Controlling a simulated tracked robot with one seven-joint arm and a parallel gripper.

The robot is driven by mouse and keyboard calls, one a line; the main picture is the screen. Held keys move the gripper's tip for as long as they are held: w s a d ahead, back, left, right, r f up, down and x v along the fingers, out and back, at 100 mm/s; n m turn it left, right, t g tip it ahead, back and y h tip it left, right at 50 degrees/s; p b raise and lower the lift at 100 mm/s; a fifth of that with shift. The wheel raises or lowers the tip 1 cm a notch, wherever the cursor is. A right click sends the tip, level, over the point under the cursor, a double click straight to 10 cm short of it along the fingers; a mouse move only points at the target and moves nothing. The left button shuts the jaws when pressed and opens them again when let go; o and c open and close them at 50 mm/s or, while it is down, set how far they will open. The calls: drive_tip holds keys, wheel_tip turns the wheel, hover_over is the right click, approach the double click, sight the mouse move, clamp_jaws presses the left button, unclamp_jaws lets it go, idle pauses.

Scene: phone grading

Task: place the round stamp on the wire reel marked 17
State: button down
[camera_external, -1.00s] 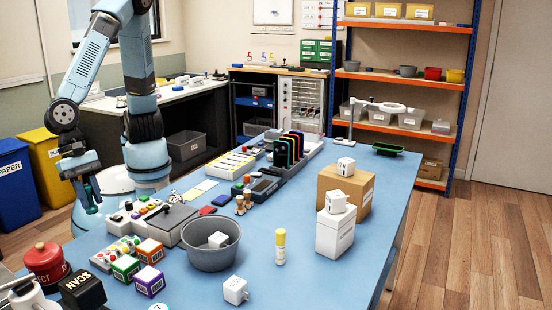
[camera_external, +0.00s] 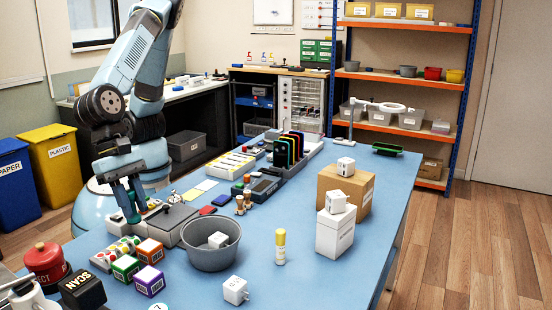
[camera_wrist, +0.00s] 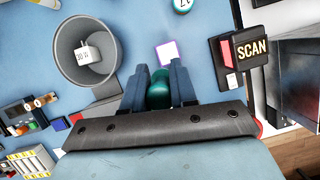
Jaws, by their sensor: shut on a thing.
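My gripper (camera_external: 130,200) is shut on a teal rounded thing (camera_wrist: 158,92), which shows between its dark fingers in the wrist view. It looks like the round stamp, but its underside is hidden. In the external view my gripper is over the left side of the blue table, near a grey flat-topped box.
A grey bucket (camera_external: 211,256) with a white cube inside stands right of my gripper. Orange, green and purple cubes, a red knobbed REJECT piece (camera_external: 46,262) and a black SCAN block (camera_external: 83,289) stand toward the front left. The table's front right (camera_external: 325,275) is clear.

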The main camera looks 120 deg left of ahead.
drive_tip(key=shift+w, duration=0.5)
drive_tip(key=w+d+f, duration=0.2)
drive_tip(key=w+f, duration=0.1)
drive_tip(key=w+d+f, duration=0.3)
drive_tip(key=w, duration=0.1)
drive_tip(key=w+d+f, duration=0.2)
drive_tip(key=w+f, duration=0.1)
drive_tip(key=shift+w+d+f, duration=0.1)
drive_tip(key=shift+w+d, duration=0.25)
drive_tip(key=shift+w, duration=0.05)
drive_tip(key=shift+w+d+f, duration=0.15)
drive_tip(key=shift+w+f, duration=0.1)
drive_tip(key=shift+f, duration=1.6)
drive_tip(key=shift+f, duration=0.1)
drive_tip(key=c, duration=0.9)
unclamp_jaws()
